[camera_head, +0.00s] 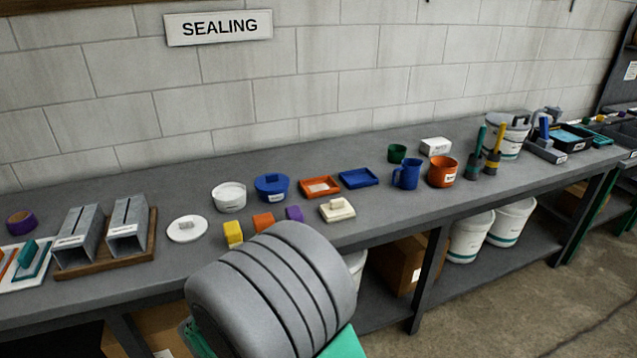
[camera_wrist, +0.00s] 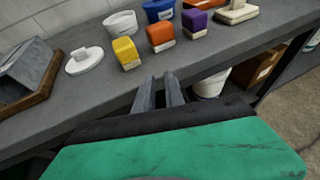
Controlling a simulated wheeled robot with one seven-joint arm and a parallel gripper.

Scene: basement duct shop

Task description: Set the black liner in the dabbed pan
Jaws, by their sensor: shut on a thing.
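My gripper (camera_wrist: 168,92) shows in the wrist view as two grey fingers close together, pointing at the bench's front edge. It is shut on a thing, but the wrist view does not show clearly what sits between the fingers. In the head view my grey arm hides the fingers. I cannot make out the black liner for certain in either view. An orange shallow pan (camera_head: 320,187) with a pale patch inside lies mid-bench, left of a blue shallow pan (camera_head: 358,178) with no clear patch. I cannot tell for certain which is the dabbed one.
Yellow (camera_head: 233,234), orange (camera_head: 263,222) and purple (camera_head: 294,213) blocks stand near the front edge. A white tub (camera_head: 229,196), blue pot (camera_head: 272,187), white lid (camera_head: 187,229) and cream block (camera_head: 337,210) are around them. Blue mug (camera_head: 406,174) and orange pot (camera_head: 442,171) stand farther right.

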